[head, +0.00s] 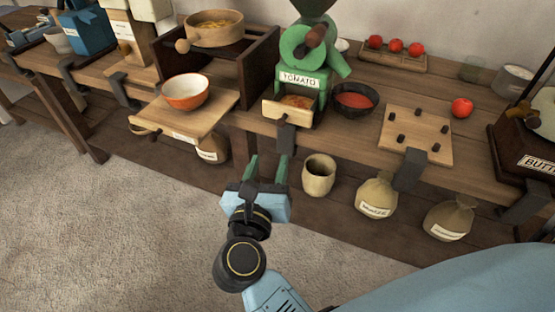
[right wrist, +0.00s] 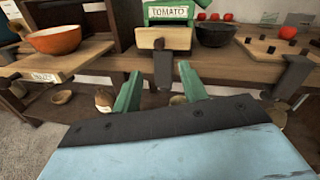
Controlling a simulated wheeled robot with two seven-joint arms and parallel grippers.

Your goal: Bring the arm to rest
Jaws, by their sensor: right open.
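My right gripper (head: 267,170) is open and empty, with its two green fingers apart. It is in front of the counter's front edge, below the small drawer of the green tomato mill (head: 303,77). In the right wrist view its fingers (right wrist: 160,88) point toward the counter and hold nothing. My right arm reaches in from the bottom of the head view. My left gripper is in neither view.
An orange bowl (head: 185,92) sits on a pulled-out board (head: 205,117) left of the gripper. A dark bowl (head: 353,99) and a pegged board (head: 417,134) stand right. A wooden cup (head: 318,175) and sacks (head: 376,195) are on the lower shelf. The carpet (head: 110,230) is clear.

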